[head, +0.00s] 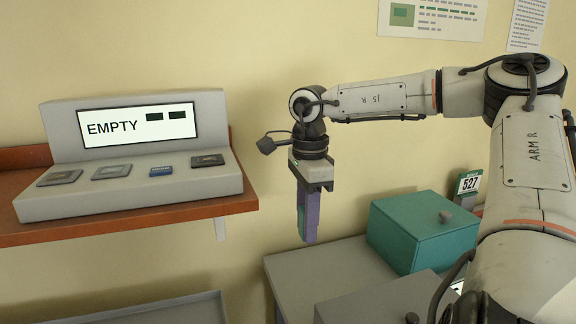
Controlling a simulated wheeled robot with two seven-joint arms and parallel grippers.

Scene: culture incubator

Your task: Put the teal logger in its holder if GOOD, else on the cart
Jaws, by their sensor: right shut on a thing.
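My right gripper (312,182) points down in the middle of the head view, in front of the wall. It is shut on a slim purple thing (309,213) that hangs down below it, clear of the surfaces. I cannot tell whether this is the teal logger; no clearly teal logger shows. A grey console (130,196) stands on a red-brown shelf at the left. Its screen (137,125) reads EMPTY beside two dark blocks. My left gripper is not in view.
A teal box (419,229) with a round knob stands on a grey table (288,272) at right, by a sign (467,184) reading 527. The shelf edge (150,224) juts out at left. A grey tray-like surface (160,311) shows at bottom left.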

